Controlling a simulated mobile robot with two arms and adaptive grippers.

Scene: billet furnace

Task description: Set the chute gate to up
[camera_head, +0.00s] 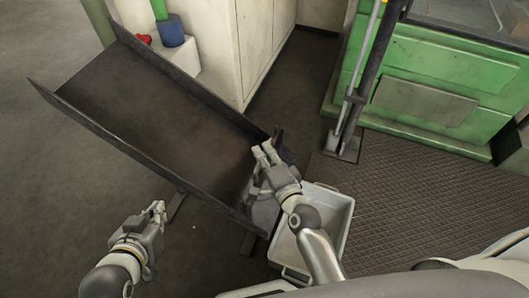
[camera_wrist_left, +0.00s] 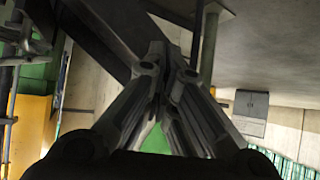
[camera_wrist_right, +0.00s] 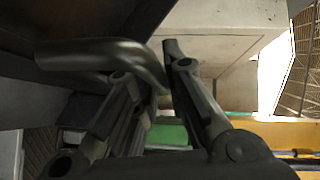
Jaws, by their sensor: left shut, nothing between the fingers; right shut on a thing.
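The chute (camera_head: 150,105) is a dark sloped metal trough at the left of the head view, its lower end toward the right. My right gripper (camera_head: 264,152) is at that end, beside the chute's corner. In the right wrist view its fingers (camera_wrist_right: 160,75) are shut on a dark bent bar handle (camera_wrist_right: 95,54), seemingly the gate's. The gate plate is mostly hidden by my right arm and gripper, so I cannot tell its height. My left gripper (camera_head: 158,211) is shut and empty, apart from the chute, below its near side; its fingers (camera_wrist_left: 165,75) meet in the left wrist view.
A light grey bin (camera_head: 338,215) stands on the floor under the chute's lower end, partly behind my right arm. A green machine (camera_head: 435,85) with an upright post (camera_head: 362,85) stands at the right. A pale cabinet (camera_head: 240,45) is behind the chute. Floor at left is clear.

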